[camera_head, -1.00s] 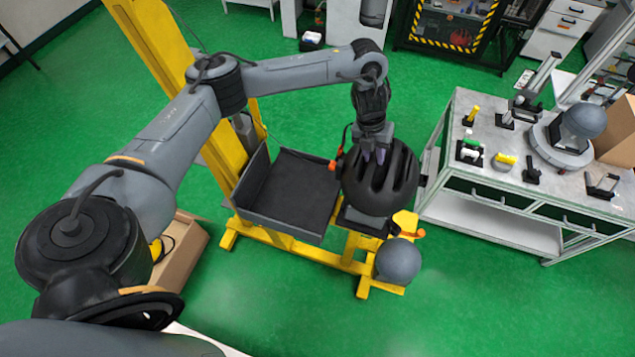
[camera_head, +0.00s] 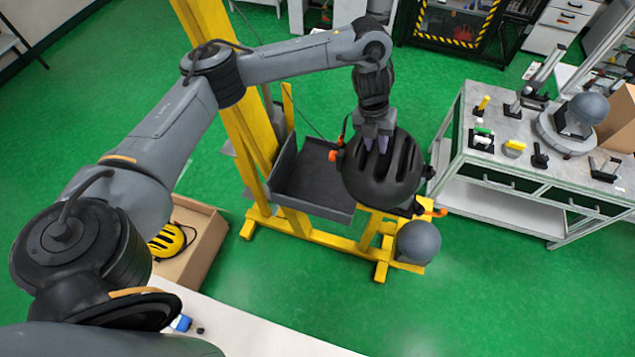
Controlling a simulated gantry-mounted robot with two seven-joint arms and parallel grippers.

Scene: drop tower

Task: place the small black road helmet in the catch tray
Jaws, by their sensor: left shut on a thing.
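The black road helmet (camera_head: 383,180) hangs under my left gripper (camera_head: 378,140), with slot-like vents on its shell. My left gripper comes from above and is shut on the helmet's top. The catch tray (camera_head: 312,207) is a dark, walled tray on the yellow tower frame, to the left of the helmet. The helmet overlaps the tray's right side in this view; how high it is above the tray is hard to tell. My right gripper is not in view.
A grey ball-shaped form (camera_head: 418,242) stands at the yellow base, below right of the helmet. A cardboard box (camera_head: 205,250) with a yellow helmet (camera_head: 168,240) is at lower left. A workbench (camera_head: 515,170) with tools stands at right. Green floor is open in front.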

